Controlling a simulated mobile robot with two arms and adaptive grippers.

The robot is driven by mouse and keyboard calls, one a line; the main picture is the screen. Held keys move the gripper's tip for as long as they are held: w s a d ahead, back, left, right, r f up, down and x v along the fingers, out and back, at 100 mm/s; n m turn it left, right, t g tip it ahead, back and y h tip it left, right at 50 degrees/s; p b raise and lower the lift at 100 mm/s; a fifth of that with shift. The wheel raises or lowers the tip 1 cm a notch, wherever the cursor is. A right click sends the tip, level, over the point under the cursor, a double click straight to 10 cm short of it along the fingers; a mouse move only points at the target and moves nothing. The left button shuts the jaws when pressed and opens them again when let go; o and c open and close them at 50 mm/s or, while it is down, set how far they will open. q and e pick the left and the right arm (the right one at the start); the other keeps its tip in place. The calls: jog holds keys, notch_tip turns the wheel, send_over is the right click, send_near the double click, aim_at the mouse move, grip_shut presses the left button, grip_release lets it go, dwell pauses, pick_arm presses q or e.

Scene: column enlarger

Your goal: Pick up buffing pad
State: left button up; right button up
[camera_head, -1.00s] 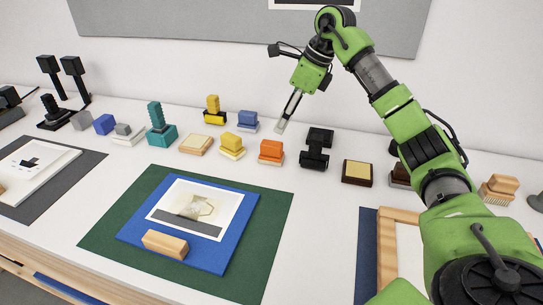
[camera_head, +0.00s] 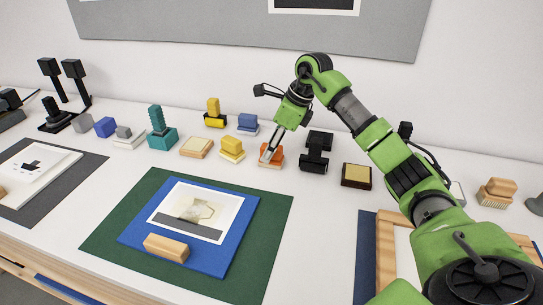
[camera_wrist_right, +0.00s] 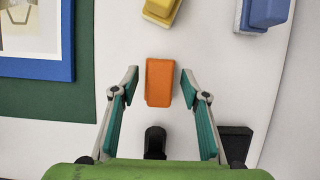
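An orange block (camera_head: 276,148) on a pale base stands in the row of small pads and blocks on the white table. It looks like the buffing pad, though no label confirms this. My right gripper (camera_head: 267,157) is at this block, reaching down from above. In the right wrist view the open gripper (camera_wrist_right: 160,84) has one finger on each side of the orange block (camera_wrist_right: 158,84), with small gaps visible. Nothing is held. My left gripper is out of view.
A yellow block (camera_head: 231,146) stands left of the orange one and a black tool (camera_head: 315,150) close to its right. A blue block (camera_head: 248,122) is behind. A blue board (camera_head: 205,258) lies in front on a green mat (camera_head: 270,225). A brown-edged pad (camera_head: 356,176) is further right.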

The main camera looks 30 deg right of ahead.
aim_at(266, 146)
grip_shut()
jog(key=shift+r, duration=0.1)
jog(key=shift+r+p, duration=0.4)
jog(key=shift+p, duration=0.05)
notch_tip(266, 146, up, 3)
jog(key=p, duration=0.3)
jog(key=shift+r, duration=0.15)
jog(key=s+a+r+p, duration=0.4)
jog(key=s+a+r, duration=0.4)
jog(key=s+a, duration=0.1)
jog(key=shift+s+a+r, duration=0.3)
jog(key=shift+s+r, duration=0.1)
jog(key=shift+s, duration=0.25)
jog(key=c, duration=1)
grip_release()
